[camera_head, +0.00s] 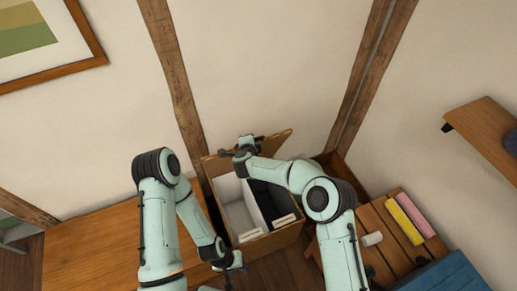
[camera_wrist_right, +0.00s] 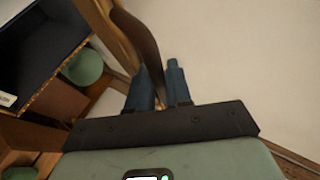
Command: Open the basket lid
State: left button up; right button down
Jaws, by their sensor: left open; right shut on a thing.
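The basket (camera_head: 270,244) is a brown box on the floor by the wall. A white-lined and a black-lined compartment show inside it. Its lid (camera_head: 272,146) is raised and stands tilted up at the back edge. My right gripper (camera_head: 243,147) is at the lid's upper left part, its arm reaching across the basket. In the right wrist view its two fingers (camera_wrist_right: 160,90) are shut on the brown edge of the lid (camera_wrist_right: 142,42). My left gripper (camera_head: 235,264) is open and empty, low in front of the basket's left side.
A wooden bench or table top (camera_head: 100,250) is left of the basket. A slatted wooden table (camera_head: 385,235) with yellow and pink books (camera_head: 410,214) and a small white cylinder (camera_head: 372,239) stands right. Wooden posts (camera_head: 175,80) run up the wall behind.

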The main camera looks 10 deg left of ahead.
pick_arm(q)
jog(key=shift+w+a+r+p, duration=0.1)
jog(key=shift+w+r+p, duration=0.3)
jog(key=shift+w, duration=0.5)
jog(key=shift+w+a+r+p, duration=0.1)
jog(key=shift+w+r+p, duration=0.1)
jog(key=shift+w+r, duration=0.55)
pick_arm(e)
jog(key=shift+g+h, duration=0.3)
jog(key=shift+g, duration=0.1)
jog(key=shift+w+a+r, duration=0.3)
jog(key=shift+w+a, duration=0.3)
jog(key=shift+w, duration=0.25)
jog(key=shift+w+a+r, duration=0.3)
jog(key=shift+w+a, duration=0.25)
jog(key=shift+w, duration=0.3)
pick_arm(q)
jog(key=shift+w+f, duration=0.15)
pick_arm(e)
jog(key=c, duration=1.1)
grip_release()
jog(key=shift+s+f, duration=0.1)
